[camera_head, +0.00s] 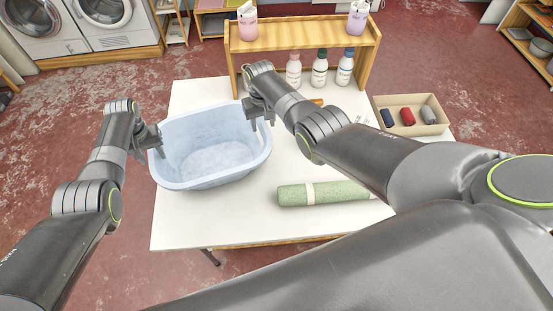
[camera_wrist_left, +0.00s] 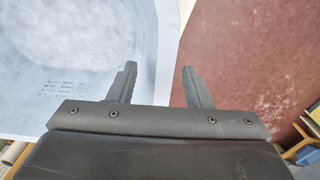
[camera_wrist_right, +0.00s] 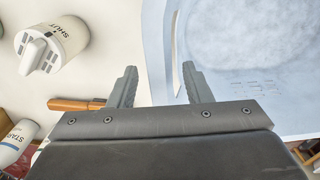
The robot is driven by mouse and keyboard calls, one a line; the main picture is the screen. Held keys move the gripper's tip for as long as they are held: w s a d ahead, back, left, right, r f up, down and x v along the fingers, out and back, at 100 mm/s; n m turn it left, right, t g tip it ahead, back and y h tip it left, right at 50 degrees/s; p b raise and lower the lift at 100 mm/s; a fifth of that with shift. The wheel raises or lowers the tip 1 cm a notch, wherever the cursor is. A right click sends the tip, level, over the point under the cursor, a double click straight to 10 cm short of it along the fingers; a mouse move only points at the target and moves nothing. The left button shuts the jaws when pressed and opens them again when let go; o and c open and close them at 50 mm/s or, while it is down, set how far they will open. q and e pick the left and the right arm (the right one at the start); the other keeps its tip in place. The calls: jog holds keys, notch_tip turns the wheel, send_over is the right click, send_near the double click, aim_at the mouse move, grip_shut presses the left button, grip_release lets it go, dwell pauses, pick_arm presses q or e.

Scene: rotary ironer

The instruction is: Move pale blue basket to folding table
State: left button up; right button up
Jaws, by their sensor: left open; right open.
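The pale blue basket (camera_head: 212,150) sits upright and looks empty on the left part of a white table (camera_head: 180,225). My left gripper (camera_head: 153,142) is open at the basket's left rim. In the left wrist view the rim lies between its fingers (camera_wrist_left: 160,85), one finger over the inside and one outside. My right gripper (camera_head: 260,112) is open at the basket's right rim. In the right wrist view the basket's rim shows between its fingers (camera_wrist_right: 160,85). I cannot tell whether any finger touches the basket.
A rolled green towel (camera_head: 325,192) lies right of the basket. A wooden shelf (camera_head: 300,38) with several bottles (camera_head: 319,68) stands behind. A box (camera_head: 412,115) with small rolls is at the right. Washing machines (camera_head: 105,22) stand at the back left. Red floor is clear at left.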

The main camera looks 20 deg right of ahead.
pick_arm(q)
notch_tip(320, 180, up, 12)
pick_arm(e)
notch_tip(320, 180, up, 12)
dwell(1.1)
pick_arm(q)
jog(key=shift+f, duration=0.1)
dwell(0.3)
